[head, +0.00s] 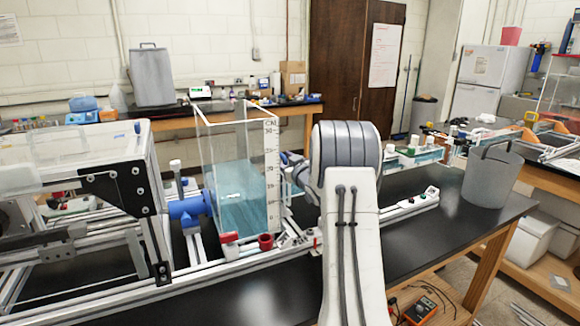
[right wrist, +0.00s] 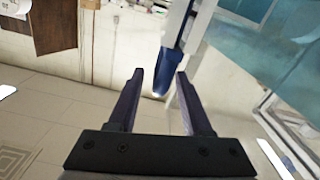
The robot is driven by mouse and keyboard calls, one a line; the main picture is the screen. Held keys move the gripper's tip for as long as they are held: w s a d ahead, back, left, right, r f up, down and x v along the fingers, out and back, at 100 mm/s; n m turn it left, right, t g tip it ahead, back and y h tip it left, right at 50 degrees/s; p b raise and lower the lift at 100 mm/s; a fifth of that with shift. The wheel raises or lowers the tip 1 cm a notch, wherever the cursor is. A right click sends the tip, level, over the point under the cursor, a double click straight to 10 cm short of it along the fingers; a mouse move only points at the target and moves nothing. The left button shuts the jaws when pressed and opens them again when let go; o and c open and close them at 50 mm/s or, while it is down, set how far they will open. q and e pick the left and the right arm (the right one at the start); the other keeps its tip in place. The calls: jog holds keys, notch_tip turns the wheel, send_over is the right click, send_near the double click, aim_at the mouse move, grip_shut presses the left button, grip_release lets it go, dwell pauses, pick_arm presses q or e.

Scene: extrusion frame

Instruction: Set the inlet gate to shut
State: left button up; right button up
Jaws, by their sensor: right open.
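A clear tank (head: 240,175) with a scale strip and blue water stands on the metal frame. A blue valve body (head: 188,208) with an upright, pale-capped stem (head: 176,168) is at its left side. I cannot tell which fitting is the inlet gate. My right gripper (head: 291,166) is right of the tank, largely hidden by my arm. In the right wrist view its two dark fingers (right wrist: 159,84) are open. A blue part (right wrist: 170,68) on a pale stem shows between and beyond the fingertips, not clearly touching them. My left gripper is out of view.
A red knob (head: 229,238) and a dark red ring (head: 266,242) sit low in front of the tank. A grey bucket (head: 491,178) stands on the right of the black bench (head: 250,302). The frame (head: 110,190) fills the left side.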

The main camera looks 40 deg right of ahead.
jog(key=b+v, duration=0.1)
jog(key=v, duration=0.8)
jog(key=shift+b, duration=0.35)
